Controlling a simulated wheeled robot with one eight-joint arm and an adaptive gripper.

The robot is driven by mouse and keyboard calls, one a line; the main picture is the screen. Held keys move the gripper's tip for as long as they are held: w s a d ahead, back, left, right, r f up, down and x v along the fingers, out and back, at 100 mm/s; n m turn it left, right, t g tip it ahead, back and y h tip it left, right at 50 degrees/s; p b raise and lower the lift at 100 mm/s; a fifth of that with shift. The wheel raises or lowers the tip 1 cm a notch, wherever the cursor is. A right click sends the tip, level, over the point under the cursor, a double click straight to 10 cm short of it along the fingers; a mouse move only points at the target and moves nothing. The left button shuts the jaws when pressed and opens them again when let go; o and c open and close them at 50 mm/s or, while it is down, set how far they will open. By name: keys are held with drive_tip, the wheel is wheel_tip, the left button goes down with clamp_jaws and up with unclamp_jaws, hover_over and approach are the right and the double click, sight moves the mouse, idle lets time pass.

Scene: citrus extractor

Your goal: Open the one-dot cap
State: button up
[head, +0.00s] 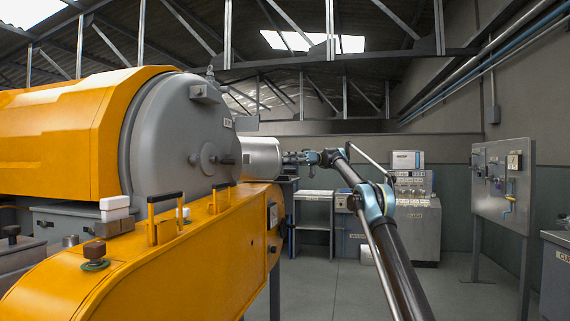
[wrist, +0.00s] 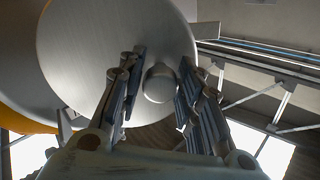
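A pale grey metal drum end, apparently a cap (head: 261,158), sticks out past the orange extractor in the head view. In the wrist view, its round brushed face (wrist: 85,45) fills the upper left. A rounded metal knob (wrist: 158,84) stands out from that face. My gripper (head: 288,158) is in front of the cap's right side in the head view. In the wrist view, my gripper (wrist: 160,72) is open, with one finger on each side of the knob and narrow gaps showing. I cannot tell its exact depth along the knob. No dot mark is readable.
The orange extractor (head: 150,270) with a large grey round door (head: 180,135) fills the left. A grey valve panel (head: 503,180) stands at right, and a control cabinet (head: 415,215) at the back. The floor (head: 345,290) between them looks clear.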

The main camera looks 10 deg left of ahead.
drive_tip(key=shift+w+d+f+m, duration=0.15)
drive_tip(key=shift+d+m, duration=0.15)
drive_tip(key=shift+d, duration=0.1)
drive_tip(key=c, duration=0.4)
drive_tip(key=d+m, duration=0.1)
drive_tip(key=d+f+m+t, duration=0.1)
drive_tip(key=d+m+t, duration=0.1)
drive_tip(key=shift+w+d+f+h, duration=0.1)
drive_tip(key=shift+d+f+h, duration=0.25)
drive_tip(key=shift+h, duration=0.05)
clamp_jaws()
drive_tip(key=s+d+f+m+t+h, duration=0.3)
drive_tip(key=s+d+f+m+t, duration=0.15)
drive_tip(key=s+d, duration=0.55)
drive_tip(key=s+d+f+m+t+h, duration=0.25)
drive_tip(key=s+d+f+m, duration=0.35)
drive_tip(key=s+d, duration=0.5)
drive_tip(key=s+d+f+m+t+h, duration=0.1)
drive_tip(key=s+d+f+m+h, duration=0.1)
drive_tip(key=s+d+f, duration=0.4)
drive_tip(key=s+d+f+m+t+h, duration=0.1)
drive_tip(key=s+d+f+m+h, duration=0.2)
drive_tip(key=s+d+f, duration=0.4)
drive_tip(key=s+d+f+m+t+h, duration=0.2)
drive_tip(key=s+d+f, duration=0.5)
drive_tip(key=s+f, duration=1.3)
wheel_tip(320, 180, down, 5)
drive_tip(key=shift+d+f+m+h, duration=0.1)
drive_tip(key=shift+d+m+h, duration=0.05)
drive_tip(key=shift+m+h, duration=0.25)
